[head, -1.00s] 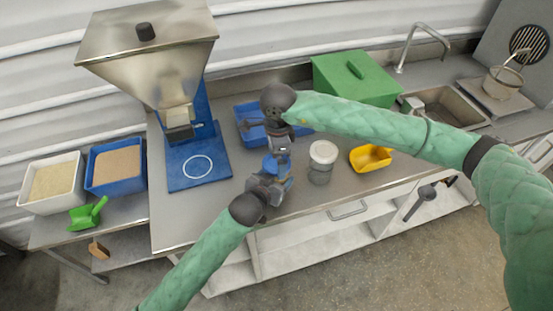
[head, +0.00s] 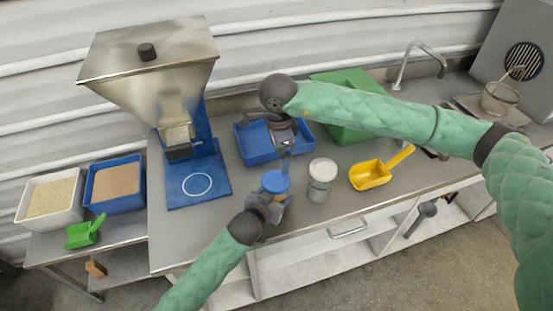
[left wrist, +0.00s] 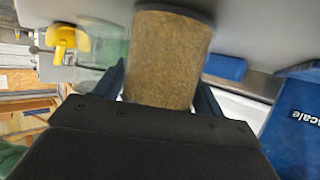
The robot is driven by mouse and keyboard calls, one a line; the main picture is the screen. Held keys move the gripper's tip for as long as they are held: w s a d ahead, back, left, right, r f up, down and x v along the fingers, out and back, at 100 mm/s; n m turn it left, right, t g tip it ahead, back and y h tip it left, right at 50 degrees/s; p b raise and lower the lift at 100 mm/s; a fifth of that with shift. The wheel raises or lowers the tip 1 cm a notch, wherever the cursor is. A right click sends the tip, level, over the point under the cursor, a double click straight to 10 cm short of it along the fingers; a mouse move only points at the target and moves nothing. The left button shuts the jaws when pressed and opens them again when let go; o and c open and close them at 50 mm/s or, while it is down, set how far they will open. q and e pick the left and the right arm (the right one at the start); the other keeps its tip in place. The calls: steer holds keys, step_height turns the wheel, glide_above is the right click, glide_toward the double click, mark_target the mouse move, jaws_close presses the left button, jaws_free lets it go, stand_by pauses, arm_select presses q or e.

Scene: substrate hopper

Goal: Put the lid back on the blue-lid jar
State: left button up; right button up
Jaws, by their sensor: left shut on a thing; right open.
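My left gripper (head: 271,208) is shut on the blue-lid jar (left wrist: 168,58), at the front of the bench. The jar holds brown granules and sits between the fingers in the left wrist view. The blue lid (head: 276,182) shows on top of the jar in the head view; whether it is fully seated I cannot tell. My right gripper (head: 286,150) is open and empty, just behind and above the lid, apart from it.
A white-lidded jar (head: 322,172) stands right of the held jar, with a yellow scoop (head: 370,175) beyond it. A blue tray (head: 256,146) and green box (head: 345,131) lie behind. The hopper (head: 150,70) with its blue base (head: 207,165) stands left.

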mark_target(276, 180)
steer(key=shift+s+r+n, duration=0.15)
steer(key=shift+r+n, duration=0.1)
steer(key=shift+n, duration=0.15)
steer(key=shift+s+a+f+n+g, duration=0.1)
steer(key=shift+s+f+n+g, duration=0.3)
steer(key=shift+s+f+n, duration=0.45)
steer(key=shift+s+a+r+n, duration=0.1)
steer(key=shift+a+r+n, duration=0.1)
steer(key=shift+n, duration=0.5)
steer(key=shift+s+a+r+n, duration=0.1)
steer(key=shift+a+n, duration=0.05)
steer(key=shift+n, duration=0.5)
steer(key=shift+f, duration=0.2)
steer(key=shift+s+f, duration=0.1)
steer(key=shift+f, duration=3.75)
